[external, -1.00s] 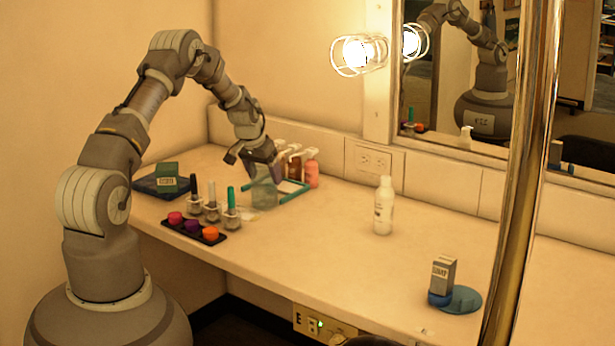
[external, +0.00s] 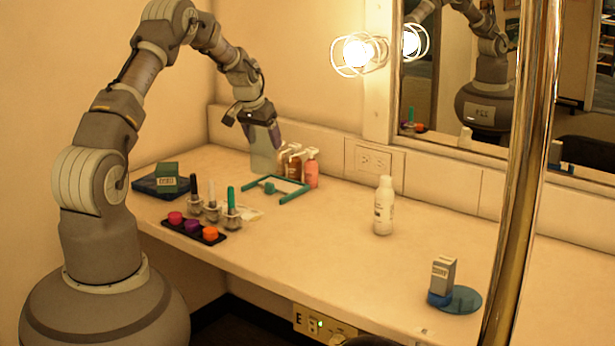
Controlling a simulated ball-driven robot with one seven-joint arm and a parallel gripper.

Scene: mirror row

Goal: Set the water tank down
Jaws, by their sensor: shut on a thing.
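The water tank (external: 263,155) is a clear, pale green box. My gripper (external: 260,127) is shut on its upper part from above. The tank hangs upright in front of the back wall, at the far left of the counter. Its lower end is just left of the pump bottles and behind a teal frame (external: 292,197). It looks raised above the counter, but I cannot tell the exact gap. The fingertips on the tank are partly hidden.
Amber and pink pump bottles (external: 311,169) stand close right of the tank. Several nail-polish bottles (external: 212,210) and a black tray (external: 212,238) of coloured pots are in front. A white bottle (external: 383,208) stands mid-counter. Wide counter space (external: 330,250) is clear.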

